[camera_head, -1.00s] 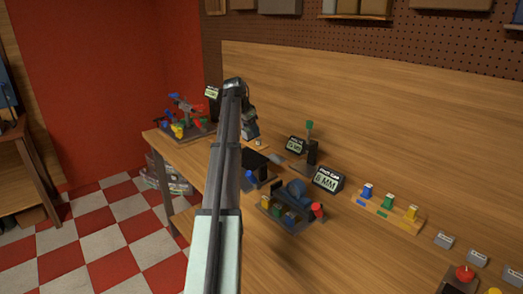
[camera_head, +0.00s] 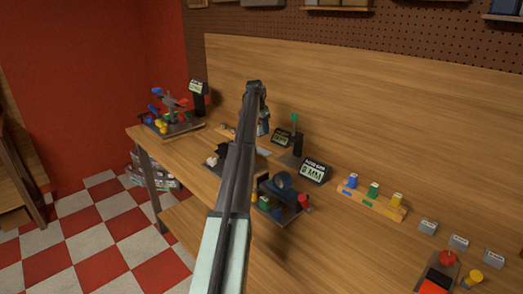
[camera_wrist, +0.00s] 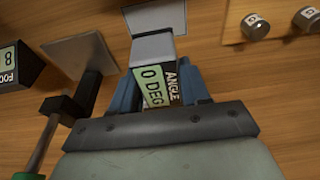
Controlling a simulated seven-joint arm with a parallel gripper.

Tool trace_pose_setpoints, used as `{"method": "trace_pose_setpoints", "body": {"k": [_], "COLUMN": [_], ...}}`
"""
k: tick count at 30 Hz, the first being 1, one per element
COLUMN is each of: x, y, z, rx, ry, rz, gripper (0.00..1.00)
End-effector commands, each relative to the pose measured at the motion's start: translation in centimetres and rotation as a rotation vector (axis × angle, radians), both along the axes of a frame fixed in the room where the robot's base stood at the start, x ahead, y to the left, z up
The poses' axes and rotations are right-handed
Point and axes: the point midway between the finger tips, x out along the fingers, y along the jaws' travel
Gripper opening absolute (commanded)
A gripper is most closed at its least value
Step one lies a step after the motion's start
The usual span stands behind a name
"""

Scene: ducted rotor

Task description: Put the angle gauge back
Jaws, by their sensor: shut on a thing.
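The angle gauge (camera_wrist: 152,88) is a small block with a green face reading "0 DEG" and a dark "ANGLE" strip. It sits between the blue fingers of my gripper (camera_wrist: 160,78), which is shut on it. I cannot tell whether the gauge touches that block. In the head view, my gripper (camera_head: 263,122) is over the back part of the bench, and the gauge cannot be made out there.
A black stand with a grey plate (camera_wrist: 80,55) and a green-handled tool (camera_wrist: 38,150) are left in the wrist view. Labelled knobs (camera_wrist: 256,26) are at right. On the bench (camera_head: 345,240) are an "8 MM" sign (camera_head: 315,171), a dark parts tray (camera_head: 268,213) and a colored-peg rack (camera_head: 372,203).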

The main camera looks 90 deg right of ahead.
Motion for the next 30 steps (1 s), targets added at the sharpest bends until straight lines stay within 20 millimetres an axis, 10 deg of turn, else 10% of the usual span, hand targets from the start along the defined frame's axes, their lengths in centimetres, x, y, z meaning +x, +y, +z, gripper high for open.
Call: {"method": "trace_pose_setpoints", "body": {"k": [21,30], "x": [0.0,0.0], "y": [0.1,0.0], "z": [-8.6,-9.3], "rx": [0.0,0.0], "ry": [0.0,0.0], "rz": [-0.001,-0.001], "gripper": [0.05,0.05]}}
